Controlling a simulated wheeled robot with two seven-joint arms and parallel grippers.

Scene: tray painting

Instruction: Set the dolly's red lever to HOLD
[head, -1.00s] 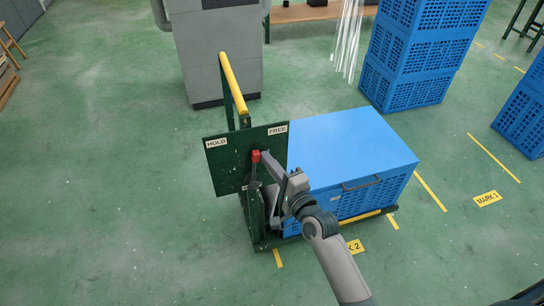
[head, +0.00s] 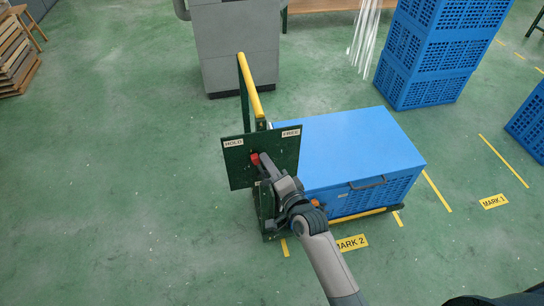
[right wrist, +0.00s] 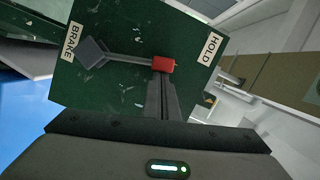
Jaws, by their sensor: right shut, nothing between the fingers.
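The dark green lever panel (head: 240,172) stands upright at the dolly's handle end. In the right wrist view the grey lever arm (right wrist: 130,60) runs from a square pivot to the red knob (right wrist: 164,64). My right gripper (right wrist: 164,79) is shut and empty, its fingertips against or just beside the knob; contact is unclear. My left gripper is out of view.
The dolly carries a blue crate (head: 350,145) right of the panel; its yellow handle (head: 249,85) rises behind the panel. A grey cabinet (head: 238,50) and stacked blue crates (head: 430,55) stand behind. A MARK 2 label (head: 352,243) lies in front.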

